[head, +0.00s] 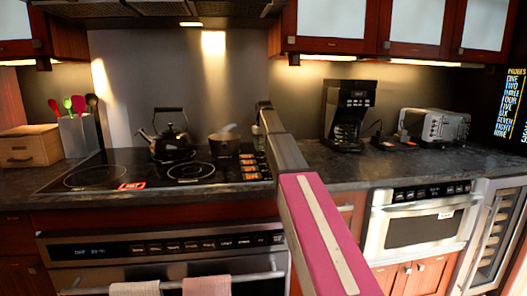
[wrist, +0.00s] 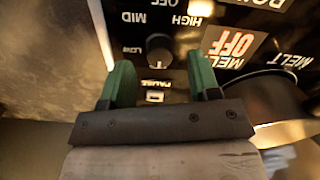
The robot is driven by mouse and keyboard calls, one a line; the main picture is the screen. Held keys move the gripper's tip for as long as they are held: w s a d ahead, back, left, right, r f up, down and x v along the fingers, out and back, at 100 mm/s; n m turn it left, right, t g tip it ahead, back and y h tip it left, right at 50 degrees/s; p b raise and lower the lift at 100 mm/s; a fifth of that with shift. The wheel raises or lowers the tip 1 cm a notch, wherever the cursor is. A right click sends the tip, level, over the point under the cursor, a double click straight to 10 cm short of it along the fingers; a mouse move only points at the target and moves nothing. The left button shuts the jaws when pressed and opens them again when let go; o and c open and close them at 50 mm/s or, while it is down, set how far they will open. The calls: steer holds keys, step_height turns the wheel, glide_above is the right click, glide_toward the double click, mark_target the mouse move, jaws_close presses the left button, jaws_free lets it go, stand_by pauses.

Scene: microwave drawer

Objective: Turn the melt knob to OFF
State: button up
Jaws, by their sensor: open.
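A round black knob (wrist: 159,48) is on the black control panel (wrist: 175,14), ringed by upside-down labels LOW, MID, HIGH and OFF. A small white mark shows at its lower edge. A red and white OFF sticker (wrist: 232,44) lies to the right, with MELT lettering around it. I cannot tell for sure which label names this knob. My gripper (wrist: 160,65) is open, its green fingers on either side of the knob's position, with no visible contact. In the head view my arm reaches to the right end of the cooktop (head: 100,176) and hides part of the controls.
A pot (wrist: 268,98) stands close to the right finger; it also shows in the head view (head: 224,144). A kettle (head: 170,142) is left of it. A coffee maker (head: 348,115) and toaster (head: 436,125) stand on the right counter. An oven (head: 165,260) is below.

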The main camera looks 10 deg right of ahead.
mark_target(264, 151)
step_height(264, 151, up, 8)
stand_by(0.4)
steer(key=shift+s+r, duration=0.1)
